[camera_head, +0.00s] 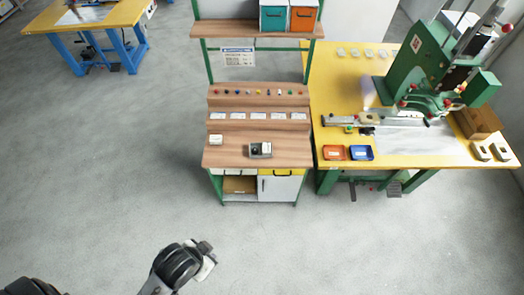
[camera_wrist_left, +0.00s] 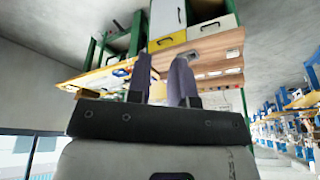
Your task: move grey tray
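The grey tray (camera_head: 253,151) sits on the wooden top of the middle bench, right of centre near the front edge. Something dark and something pale lie in it. My left gripper (camera_head: 208,262) is in front of the bench, over open floor and well apart from the tray. In the left wrist view, the two fingers of this gripper (camera_wrist_left: 161,75) stand apart with nothing between them. A small greyish item on the wood in that view may be the tray, but I cannot tell. My right gripper is not in view.
A small white box (camera_head: 216,140) stands left of the tray on the bench. Shelves with small coloured parts rise behind. On the right, a yellow table (camera_head: 420,155) bears a green press (camera_head: 425,65), a red bin (camera_head: 333,153) and a blue bin (camera_head: 361,153). The grey floor in front is clear.

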